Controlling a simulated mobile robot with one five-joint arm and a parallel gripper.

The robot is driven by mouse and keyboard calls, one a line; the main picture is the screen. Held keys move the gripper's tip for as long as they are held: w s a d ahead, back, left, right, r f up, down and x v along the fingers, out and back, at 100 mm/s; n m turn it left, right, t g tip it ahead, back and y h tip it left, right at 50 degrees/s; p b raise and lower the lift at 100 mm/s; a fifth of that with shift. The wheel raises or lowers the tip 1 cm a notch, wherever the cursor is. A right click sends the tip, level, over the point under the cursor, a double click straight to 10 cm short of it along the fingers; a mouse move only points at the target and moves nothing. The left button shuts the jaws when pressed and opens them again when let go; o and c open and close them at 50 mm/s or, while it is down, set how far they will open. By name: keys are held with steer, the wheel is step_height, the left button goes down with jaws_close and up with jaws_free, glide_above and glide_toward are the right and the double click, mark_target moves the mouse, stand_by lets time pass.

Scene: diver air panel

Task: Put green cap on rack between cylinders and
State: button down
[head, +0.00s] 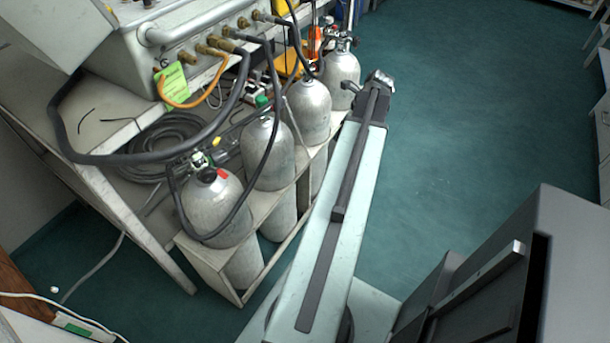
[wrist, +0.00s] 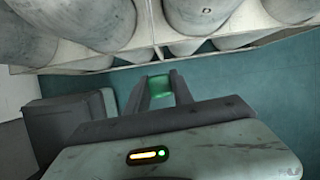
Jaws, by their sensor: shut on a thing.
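My gripper (wrist: 160,76) shows in the wrist view, its two dark fingers shut on the green cap (wrist: 160,86). Only part of the cap shows between the fingers. The rack's pale edge (wrist: 125,68) and the cylinders (wrist: 103,22) lie beyond the fingertips, apart from them. In the head view the grey cylinders (head: 217,207) stand in a row in the pale rack (head: 214,269). My arm reaches along the row's right side; the fingers and the held cap cannot be made out there. A green fitting (head: 262,101) tops the second cylinder from the front.
The grey air panel (head: 190,35) with a yellow-green tag (head: 174,82) stands at upper left on a bench. Black hoses (head: 130,158) loop from it to the cylinders. A dark grey cabinet (head: 545,255) is at lower right. The teal floor (head: 440,130) right of my arm is clear.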

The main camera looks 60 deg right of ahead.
step_height(320, 180, down, 10)
steer(key=s+d+b, duration=0.2)
steer(key=b, duration=0.5)
glide_above(302, 154)
steer(key=s, duration=0.1)
steer(key=shift+s+a+f+m+b, duration=0.15)
steer(key=shift+f+m+b, duration=0.25)
steer(key=shift+f, duration=0.1)
step_height(302, 154, down, 4)
steer(key=b, duration=0.4)
steer(key=shift+r, duration=0.25)
steer(key=shift+f, duration=0.1)
steer(key=c, duration=1.1)
jaws_free()
